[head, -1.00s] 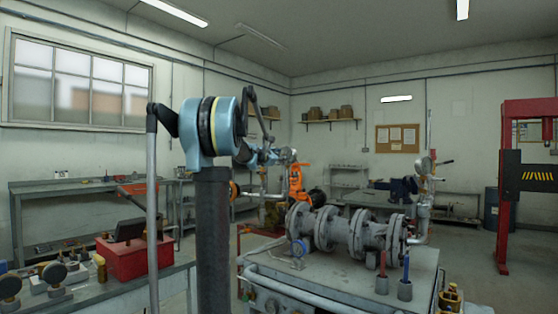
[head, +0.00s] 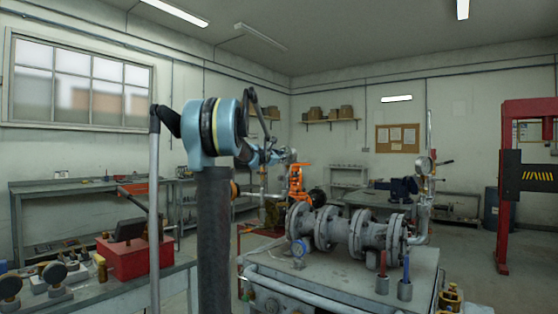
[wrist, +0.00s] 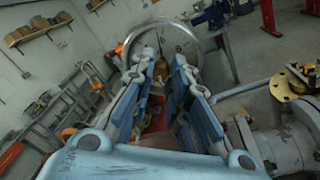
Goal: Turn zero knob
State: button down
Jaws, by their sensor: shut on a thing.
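A round pressure gauge with a metal rim (wrist: 226,50) and pale dial stands just beyond my fingertips in the wrist view. In the head view it is a small pale disc (head: 293,155) at the end of my arm. My gripper (wrist: 160,62) reaches to the front of the gauge, its two blue-grey fingers on either side of a small brass-coloured part (wrist: 160,68), which looks like the zero knob. It is shut on that knob, though the contact itself is small and partly hidden by the fingers. In the head view my gripper (head: 284,156) is too small to show its fingers.
A flanged grey pipe (head: 355,236) lies on a metal bench (head: 330,285), with an orange valve part (head: 297,182) behind. Another gauge (head: 426,165) stands on the right riser. A red box (head: 135,256) sits on the left bench. A red press frame (head: 506,200) stands at far right.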

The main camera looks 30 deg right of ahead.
jog(key=shift+f+m+h, duration=0.1)
jog(key=shift+m+h, duration=0.2)
jog(key=shift+m, duration=2.4)
jog(key=c, duration=1.5)
grip_release()
jog(key=shift+a, duration=0.1)
jog(key=v, duration=1.2)
